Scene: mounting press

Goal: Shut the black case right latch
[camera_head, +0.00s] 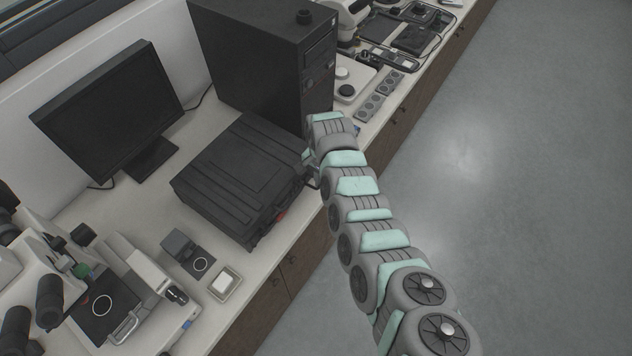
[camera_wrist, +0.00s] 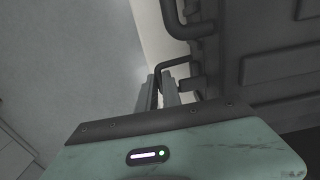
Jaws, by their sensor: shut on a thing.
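The black case (camera_head: 235,175) lies flat on the bench, its lid down, and its dark side also fills the right of the wrist view (camera_wrist: 275,75). A red-marked latch (camera_head: 281,215) shows at the near end of its front side. My gripper (camera_head: 310,168) is at the far end of that side, where it hides the right latch in the head view. In the wrist view my gripper's fingers (camera_wrist: 164,92) are closed on a dark bent bar (camera_wrist: 172,64) at the case's side, which looks like the right latch. The exact latch angle cannot be told.
A thick dark handle (camera_wrist: 180,18) sticks out of the case close to the fingers. A large black press cabinet (camera_head: 275,60) stands just behind the case. A monitor (camera_head: 112,105) is to the left. Open floor (camera_head: 500,200) lies right of the bench.

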